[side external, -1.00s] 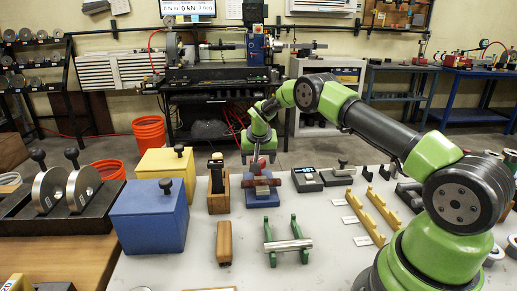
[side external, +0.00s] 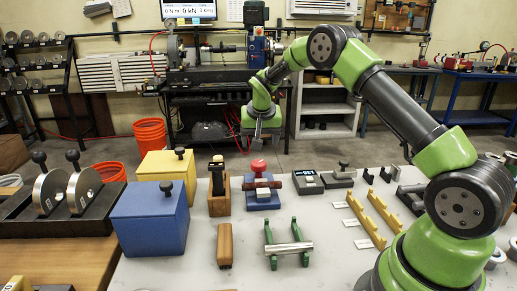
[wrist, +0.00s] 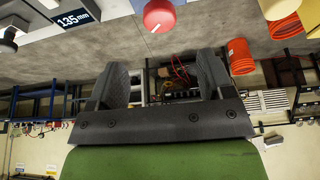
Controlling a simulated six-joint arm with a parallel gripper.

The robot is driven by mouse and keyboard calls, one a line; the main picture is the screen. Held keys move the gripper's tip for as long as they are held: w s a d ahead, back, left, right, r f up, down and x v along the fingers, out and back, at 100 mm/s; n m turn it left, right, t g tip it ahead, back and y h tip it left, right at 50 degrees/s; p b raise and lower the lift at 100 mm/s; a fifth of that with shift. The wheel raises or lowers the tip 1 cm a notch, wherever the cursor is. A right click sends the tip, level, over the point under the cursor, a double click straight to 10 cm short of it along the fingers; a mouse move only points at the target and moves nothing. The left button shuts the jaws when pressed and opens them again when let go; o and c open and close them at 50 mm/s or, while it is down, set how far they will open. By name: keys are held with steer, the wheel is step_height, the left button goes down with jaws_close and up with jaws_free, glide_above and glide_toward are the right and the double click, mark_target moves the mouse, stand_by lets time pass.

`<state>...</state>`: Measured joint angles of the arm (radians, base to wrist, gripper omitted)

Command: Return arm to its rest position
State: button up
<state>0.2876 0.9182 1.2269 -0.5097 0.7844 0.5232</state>
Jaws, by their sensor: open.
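My gripper (side external: 260,146) is raised above the far edge of the white table, clear of the things on it. In the wrist view its two fingers (wrist: 165,82) are spread apart with nothing between them. Below it in the side view stands a blue block (side external: 263,200) with a red knob (side external: 258,167) and a dark red cylinder lying across it. The red knob also shows at the top of the wrist view (wrist: 159,15).
Blue (side external: 150,222) and yellow (side external: 165,165) boxes stand at the left. A wooden holder (side external: 218,197), a green stand with a metal bar (side external: 287,248), a display device (side external: 307,182) and yellow rails (side external: 374,212) share the table. The air around my gripper is clear.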

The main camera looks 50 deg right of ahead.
steer(key=s+a+r+n+t+y, duration=0.1)
steer(key=s+a+r, duration=0.4)
steer(key=r, duration=0.3)
steer(key=s+a+r+n+t+y, duration=0.1)
steer(key=s+a+r, duration=0.4)
steer(key=r, duration=0.2)
steer(key=s+a+r+n+t+y, duration=0.1)
steer(key=s+a, duration=0.3)
steer(key=s, duration=0.5)
steer(key=s+a+n+t+y, duration=0.1)
steer(key=s+a, duration=0.3)
steer(key=s, duration=0.5)
steer(key=shift+s+a+r+n+y, duration=0.35)
steer(key=shift+a+n+y, duration=0.05)
steer(key=shift+n+y, duration=0.2)
